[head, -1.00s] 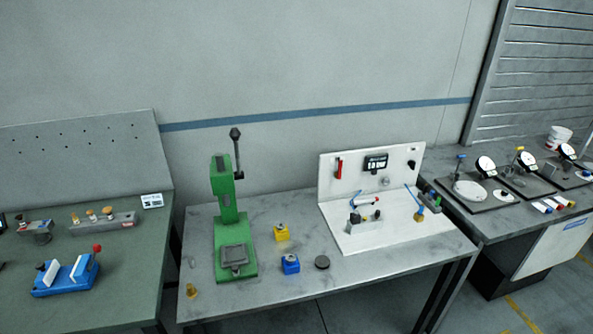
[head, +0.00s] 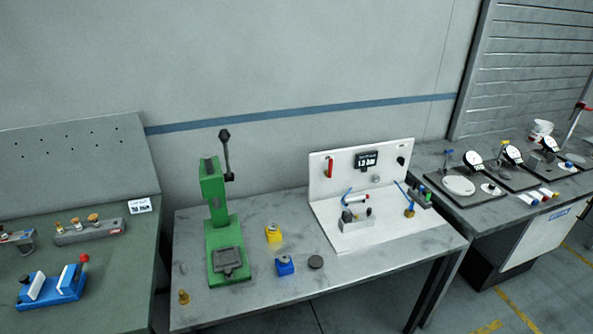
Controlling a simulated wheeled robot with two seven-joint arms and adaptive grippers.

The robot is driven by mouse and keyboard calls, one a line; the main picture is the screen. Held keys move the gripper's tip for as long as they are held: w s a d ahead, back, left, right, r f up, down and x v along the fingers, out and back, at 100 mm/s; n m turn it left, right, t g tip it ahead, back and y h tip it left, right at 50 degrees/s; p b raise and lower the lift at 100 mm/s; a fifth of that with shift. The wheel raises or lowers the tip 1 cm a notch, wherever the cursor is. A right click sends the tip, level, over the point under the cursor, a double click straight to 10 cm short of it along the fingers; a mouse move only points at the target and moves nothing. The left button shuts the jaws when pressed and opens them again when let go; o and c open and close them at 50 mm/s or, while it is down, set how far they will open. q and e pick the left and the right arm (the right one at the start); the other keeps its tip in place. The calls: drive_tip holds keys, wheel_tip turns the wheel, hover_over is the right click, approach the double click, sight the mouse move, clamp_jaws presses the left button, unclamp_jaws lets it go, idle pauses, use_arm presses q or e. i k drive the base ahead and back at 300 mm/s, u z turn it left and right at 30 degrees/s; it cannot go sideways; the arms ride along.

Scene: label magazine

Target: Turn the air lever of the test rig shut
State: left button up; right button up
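The test rig is a white L-shaped board (head: 320,187) on the middle table. A red lever (head: 330,167) stands upright on the left part of its back panel; I take it to be the air lever. A dark display (head: 366,160) beside it seems to read 1.0 bar. A black knob (head: 401,161) is at the panel's upper right. A grey block (head: 357,223) with a blue hose and a red-and-white piece stands on the rig's base. Neither of my grippers is in view.
A green press (head: 214,220) stands left of the rig. A yellow block (head: 273,234), a blue block (head: 284,265) and a dark puck (head: 315,262) lie between them. Dial gauges (head: 473,160) stand on the right bench. The table's front right is clear.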

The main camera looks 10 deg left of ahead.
sight(328, 173)
drive_tip(key=k, duration=0.55)
drive_tip(key=u, duration=0.75)
drive_tip(key=i, duration=1.25)
drive_tip(key=z, duration=0.55)
